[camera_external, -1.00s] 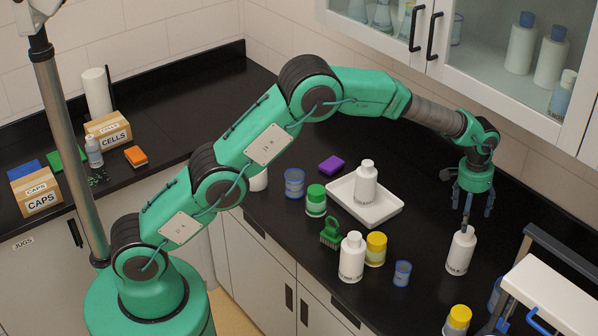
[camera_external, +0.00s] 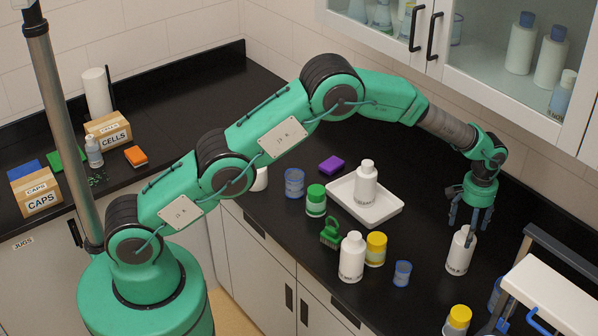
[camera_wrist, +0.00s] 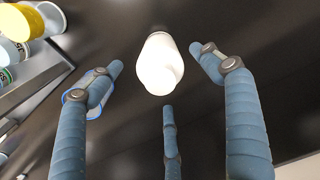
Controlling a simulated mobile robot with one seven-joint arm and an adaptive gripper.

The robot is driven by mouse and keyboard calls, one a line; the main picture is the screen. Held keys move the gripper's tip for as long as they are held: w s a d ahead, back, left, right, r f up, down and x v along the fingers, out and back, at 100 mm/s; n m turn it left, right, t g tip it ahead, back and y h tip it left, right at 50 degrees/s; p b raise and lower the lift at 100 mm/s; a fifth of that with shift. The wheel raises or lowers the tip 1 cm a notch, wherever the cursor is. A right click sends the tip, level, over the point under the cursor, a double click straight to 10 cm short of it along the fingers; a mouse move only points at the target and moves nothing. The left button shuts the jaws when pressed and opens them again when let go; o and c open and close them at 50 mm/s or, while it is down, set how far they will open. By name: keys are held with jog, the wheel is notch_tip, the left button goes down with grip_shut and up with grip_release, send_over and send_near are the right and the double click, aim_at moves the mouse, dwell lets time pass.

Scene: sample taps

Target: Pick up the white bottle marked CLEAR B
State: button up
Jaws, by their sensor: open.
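Three white bottles stand in the external view, with labels too small to read, so I cannot tell which is CLEAR B. One bottle (camera_external: 460,252) stands upright on the counter at the right, below my gripper (camera_external: 470,224). Another (camera_external: 351,258) stands front centre, and a third (camera_external: 366,184) stands on the white tray. My gripper points down with its fingers spread open and empty. In the wrist view a white bottle (camera_wrist: 160,66) shows between and beyond the three blue fingers, its label hidden. Whether any finger touches it is unclear.
The white tray (camera_external: 386,211), a yellow-capped jar (camera_external: 375,250), a small blue beaker (camera_external: 402,274) and a green brush (camera_external: 330,234) are left of the gripper. A white-topped rack (camera_external: 550,295) stands close at the right. Another yellow-capped jar (camera_external: 458,320) is in front.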

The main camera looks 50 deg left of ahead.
jog(key=shift+f, duration=1)
jog(key=shift+f+p, duration=0.3)
jog(key=shift+f, duration=2.2)
grip_shut()
jog(key=shift+r, duration=0.1)
jog(key=shift+r+b, duration=0.45)
jog(key=shift+r, duration=4.5)
